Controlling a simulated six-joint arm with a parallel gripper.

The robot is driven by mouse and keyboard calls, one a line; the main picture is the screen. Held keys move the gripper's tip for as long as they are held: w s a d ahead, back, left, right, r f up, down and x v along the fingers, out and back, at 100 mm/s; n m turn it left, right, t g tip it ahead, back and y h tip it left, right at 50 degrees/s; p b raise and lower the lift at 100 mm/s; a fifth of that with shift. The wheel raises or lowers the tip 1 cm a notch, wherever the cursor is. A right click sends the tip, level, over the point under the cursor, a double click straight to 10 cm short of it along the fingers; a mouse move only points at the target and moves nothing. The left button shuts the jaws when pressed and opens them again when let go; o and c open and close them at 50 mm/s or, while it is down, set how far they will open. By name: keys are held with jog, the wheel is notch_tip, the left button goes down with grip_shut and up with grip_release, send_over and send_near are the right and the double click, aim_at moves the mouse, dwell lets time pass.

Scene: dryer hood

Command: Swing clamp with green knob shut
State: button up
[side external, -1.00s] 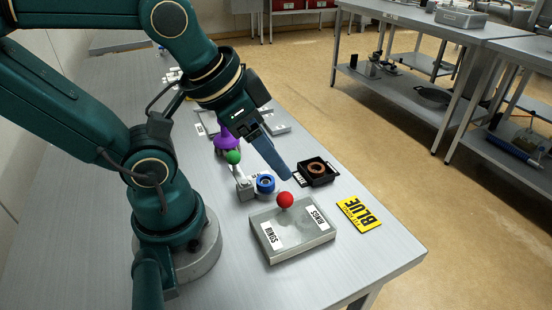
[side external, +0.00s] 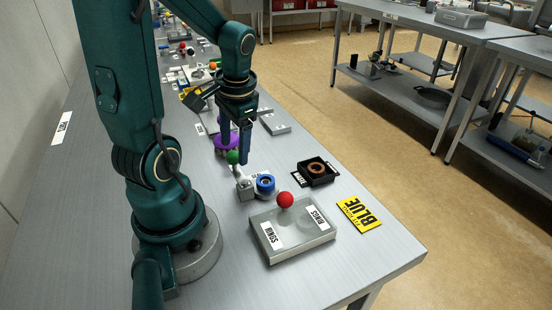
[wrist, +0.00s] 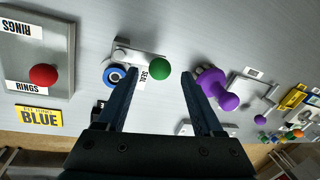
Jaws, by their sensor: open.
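The clamp is a small grey metal block and arm (side external: 243,187) on the table, with a green ball knob (side external: 234,157) at its end. A blue ring (side external: 265,183) sits beside the block. In the wrist view the clamp arm (wrist: 138,54) runs from near the blue ring (wrist: 115,76) to the green knob (wrist: 159,68). My gripper (side external: 243,162) points down close to the green knob. In the wrist view my gripper (wrist: 161,76) is open, with the green knob showing between its fingertips. Whether they touch it, I cannot tell.
A purple knobbed piece (wrist: 217,88) stands just right of my fingers in the wrist view. A grey box (side external: 292,232) with a red ball (side external: 285,200), a black tray (side external: 316,172) and a yellow BLUE sign (side external: 359,213) lie nearer the table's front.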

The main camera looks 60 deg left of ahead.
aim_at(238, 167)
jog(key=shift+a+f, duration=0.2)
jog(key=shift+f, duration=0.9)
grip_shut()
dwell(0.7)
